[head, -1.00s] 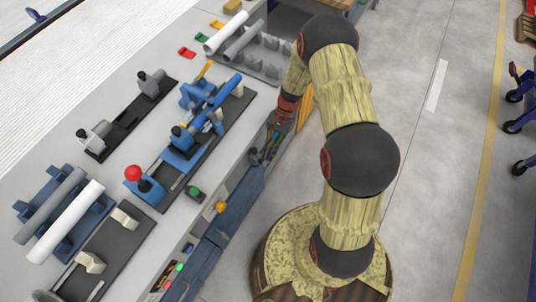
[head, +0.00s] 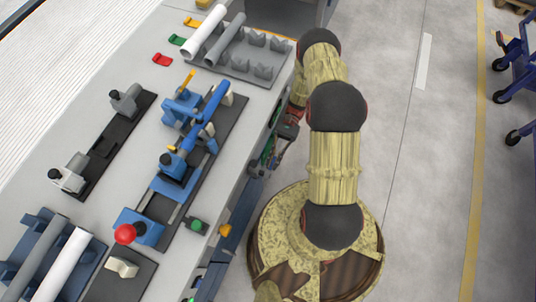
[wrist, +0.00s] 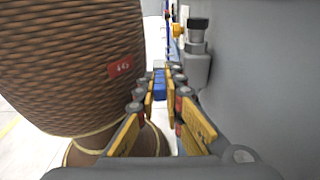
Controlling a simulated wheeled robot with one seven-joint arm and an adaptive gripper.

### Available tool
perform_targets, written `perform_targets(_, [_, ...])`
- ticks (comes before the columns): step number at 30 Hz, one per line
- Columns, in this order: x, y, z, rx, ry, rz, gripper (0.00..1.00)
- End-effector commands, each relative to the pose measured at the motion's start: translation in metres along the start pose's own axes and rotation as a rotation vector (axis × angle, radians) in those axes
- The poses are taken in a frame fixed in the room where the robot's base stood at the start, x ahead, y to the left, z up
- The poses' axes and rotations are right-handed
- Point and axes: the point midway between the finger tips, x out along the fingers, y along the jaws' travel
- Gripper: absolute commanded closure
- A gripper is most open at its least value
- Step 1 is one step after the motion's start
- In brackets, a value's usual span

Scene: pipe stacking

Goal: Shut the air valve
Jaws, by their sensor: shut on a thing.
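My gripper (wrist: 160,100) is in the wrist view, its yellow-and-dark fingers close together around a small blue piece (wrist: 159,84) at their tips. I cannot tell for sure whether this piece is the air valve's handle. Right of the fingers, a grey fitting with a dark cap (wrist: 197,45) stands out from the grey bench side, with a yellow-orange knob (wrist: 178,30) beyond it. In the head view my gripper (head: 268,152) is low beside the bench's front side, partly hidden by the bench edge, and its hold cannot be made out there.
The bench (head: 130,70) carries a blue clamp fixture (head: 180,160), a red knob (head: 125,233) and pipes in racks. A green button (head: 196,225) and orange knob (head: 225,230) sit at its front edge. Open floor (head: 400,150) lies right; a blue cart (head: 515,80) stands beyond.

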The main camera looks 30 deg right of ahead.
Motion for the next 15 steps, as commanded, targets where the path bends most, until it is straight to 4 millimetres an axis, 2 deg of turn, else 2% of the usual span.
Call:
perform_targets(2, [0.0015, 0.0018, -0.0066, 0.0, -0.034, -0.001, 1.0])
perform_targets(15, [0.004, 0.0048, -0.0078, -0.001, -0.118, -0.001, 1.0])
